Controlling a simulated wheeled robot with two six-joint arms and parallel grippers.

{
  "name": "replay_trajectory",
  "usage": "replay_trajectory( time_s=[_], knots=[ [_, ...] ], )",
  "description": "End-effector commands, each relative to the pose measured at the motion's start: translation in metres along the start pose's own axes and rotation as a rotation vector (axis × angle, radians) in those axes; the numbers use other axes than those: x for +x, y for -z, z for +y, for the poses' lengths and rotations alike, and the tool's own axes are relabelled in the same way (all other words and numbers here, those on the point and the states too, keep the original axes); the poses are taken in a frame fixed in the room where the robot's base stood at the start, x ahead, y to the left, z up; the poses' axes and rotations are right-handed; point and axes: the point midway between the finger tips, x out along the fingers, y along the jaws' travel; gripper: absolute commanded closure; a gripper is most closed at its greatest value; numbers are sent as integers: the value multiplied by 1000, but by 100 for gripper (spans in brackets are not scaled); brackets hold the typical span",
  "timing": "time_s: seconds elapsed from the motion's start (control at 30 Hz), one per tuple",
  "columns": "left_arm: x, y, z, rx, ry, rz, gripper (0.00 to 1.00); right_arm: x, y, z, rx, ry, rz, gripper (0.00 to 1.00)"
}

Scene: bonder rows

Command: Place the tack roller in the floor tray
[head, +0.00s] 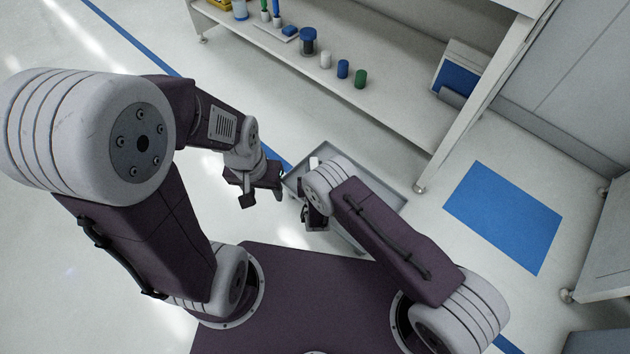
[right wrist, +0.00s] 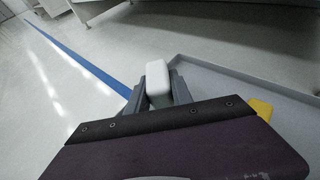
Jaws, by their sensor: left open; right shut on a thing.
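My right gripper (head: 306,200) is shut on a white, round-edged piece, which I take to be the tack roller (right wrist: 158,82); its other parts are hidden. In the right wrist view the piece sits between the two grey fingers (right wrist: 158,95), beside the tray's edge. The grey floor tray (head: 392,190) lies on the floor below the shelf, partly hidden by my right arm; its rim also shows in the right wrist view (right wrist: 235,73). My left gripper (head: 262,194) is open and empty, left of the tray.
A yellow thing (right wrist: 261,108) shows by the tray in the right wrist view, partly hidden. A low shelf (head: 400,130) behind the tray bears several small pots, including a green one (head: 361,79). A blue floor patch (head: 503,216) lies to the right. The floor at left is clear.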

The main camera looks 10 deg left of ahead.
Motion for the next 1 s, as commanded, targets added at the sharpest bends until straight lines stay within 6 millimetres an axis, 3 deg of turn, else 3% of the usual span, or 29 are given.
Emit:
replay_trajectory(
  time_s=[0.2,0.43,0.77,0.8,0.87,1.0],
  knots=[
    [6,0,0,0,0,0,48,4,4,5,0,0,-1,100],
    [43,-4,-1,0,0,0,48,20,42,5,0,0,-1,100],
    [40,-4,-1,0,0,1,48,19,41,4,0,0,-1,100],
    [40,-4,-1,0,0,0,48,19,41,4,0,0,0,70],
    [39,-4,-1,0,0,1,48,19,40,4,0,0,0,54],
    [39,-4,-1,0,0,1,48,19,40,4,0,0,0,51]
  ],
)
